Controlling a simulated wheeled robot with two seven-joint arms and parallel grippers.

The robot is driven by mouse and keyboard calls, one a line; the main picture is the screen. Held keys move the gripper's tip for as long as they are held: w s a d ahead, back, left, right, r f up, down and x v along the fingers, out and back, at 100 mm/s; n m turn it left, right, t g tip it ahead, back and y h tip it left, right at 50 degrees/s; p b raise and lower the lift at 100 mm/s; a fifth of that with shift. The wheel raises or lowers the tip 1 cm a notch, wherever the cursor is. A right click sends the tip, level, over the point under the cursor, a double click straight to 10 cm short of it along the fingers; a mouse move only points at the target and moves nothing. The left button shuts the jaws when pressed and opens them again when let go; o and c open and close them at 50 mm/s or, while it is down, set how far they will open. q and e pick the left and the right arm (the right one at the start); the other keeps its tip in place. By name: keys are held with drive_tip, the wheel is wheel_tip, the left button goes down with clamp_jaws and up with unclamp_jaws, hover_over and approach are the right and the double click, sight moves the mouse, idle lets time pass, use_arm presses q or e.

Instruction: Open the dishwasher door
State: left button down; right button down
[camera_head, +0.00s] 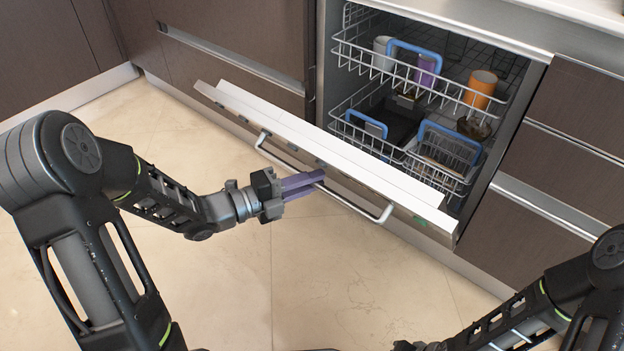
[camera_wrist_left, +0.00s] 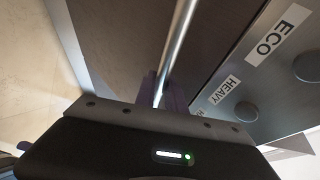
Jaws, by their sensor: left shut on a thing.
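The dishwasher door (camera_head: 330,148) is tilted part-way open in the head view, swung out at its top from the dishwasher opening. Its bar handle (camera_head: 357,205) runs along the outer face. My left gripper (camera_head: 318,177) is shut on the handle, left of its middle. In the left wrist view the handle (camera_wrist_left: 184,30) runs between the purple fingers of my left gripper (camera_wrist_left: 162,92). The door's panel shows there with ECO and HEAVY labels and dark knobs. My right arm shows at the lower right of the head view; its gripper fingers are not visible.
Inside the dishwasher, an upper rack (camera_head: 408,72) and a lower rack (camera_head: 395,150) hold cups and other dishes. Brown cabinets (camera_head: 240,38) flank it on both sides. The tile floor (camera_head: 330,275) in front of the door is clear apart from my arms.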

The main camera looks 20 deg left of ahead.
use_arm(q)
drive_tip(key=shift+f, duration=0.15)
drive_tip(key=c, duration=1.4)
unclamp_jaws()
drive_tip(key=p+v, duration=0.2)
drive_tip(key=v, duration=0.5)
drive_tip(key=shift+s+a, duration=0.2)
drive_tip(key=shift+s, duration=0.1)
